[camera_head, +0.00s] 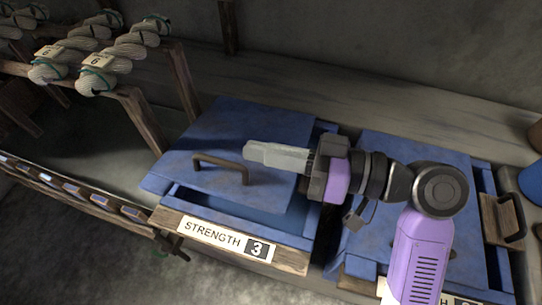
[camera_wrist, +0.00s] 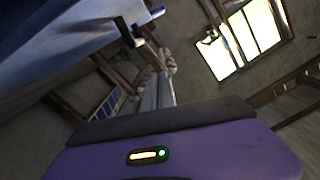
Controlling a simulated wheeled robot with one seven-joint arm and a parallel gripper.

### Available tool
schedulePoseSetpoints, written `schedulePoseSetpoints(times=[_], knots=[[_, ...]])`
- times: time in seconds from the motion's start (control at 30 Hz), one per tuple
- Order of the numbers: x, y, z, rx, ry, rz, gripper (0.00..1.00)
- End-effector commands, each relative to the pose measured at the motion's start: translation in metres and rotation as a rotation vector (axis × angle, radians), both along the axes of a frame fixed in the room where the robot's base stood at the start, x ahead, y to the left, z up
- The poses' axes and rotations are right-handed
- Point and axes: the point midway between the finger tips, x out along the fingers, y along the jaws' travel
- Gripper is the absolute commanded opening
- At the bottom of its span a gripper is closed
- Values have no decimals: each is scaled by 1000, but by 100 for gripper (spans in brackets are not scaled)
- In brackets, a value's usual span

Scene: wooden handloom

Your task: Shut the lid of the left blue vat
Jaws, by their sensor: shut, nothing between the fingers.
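The left blue vat (camera_head: 184,201) stands in the middle of the head view, behind a sign reading STRENGTH 3. Its blue lid (camera_head: 258,123) has a dark handle (camera_head: 221,163) near its front edge. The lid is ajar: a gap shows between its front edge and the vat's front wall. My gripper (camera_head: 250,153) is shut and empty, coming from the right with its fingertips over the lid, just right of the handle. Whether it touches the lid cannot be told. In the wrist view a blue surface (camera_wrist: 65,40), likely the lid, fills the upper left.
A second blue vat with a lid (camera_head: 405,150) stands close on the right, partly behind my arm. A wooden frame with rope coils (camera_head: 95,75) stands at the left. A grey wall and ledge (camera_head: 400,100) run behind the vats. A bright window (camera_wrist: 240,40) shows in the wrist view.

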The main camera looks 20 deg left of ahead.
Motion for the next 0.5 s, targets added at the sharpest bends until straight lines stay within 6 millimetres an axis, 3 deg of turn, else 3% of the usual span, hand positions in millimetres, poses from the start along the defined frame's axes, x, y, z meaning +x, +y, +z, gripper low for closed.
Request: schedulePoseSetpoints(times=[0.03, 0.3, 0.5], knots=[[2, -13, -2, 0, 3, -10, 0], [2, -62, 0, 1, 2, -9, 0], [2, -89, 1, 0, 2, -8, 0]])
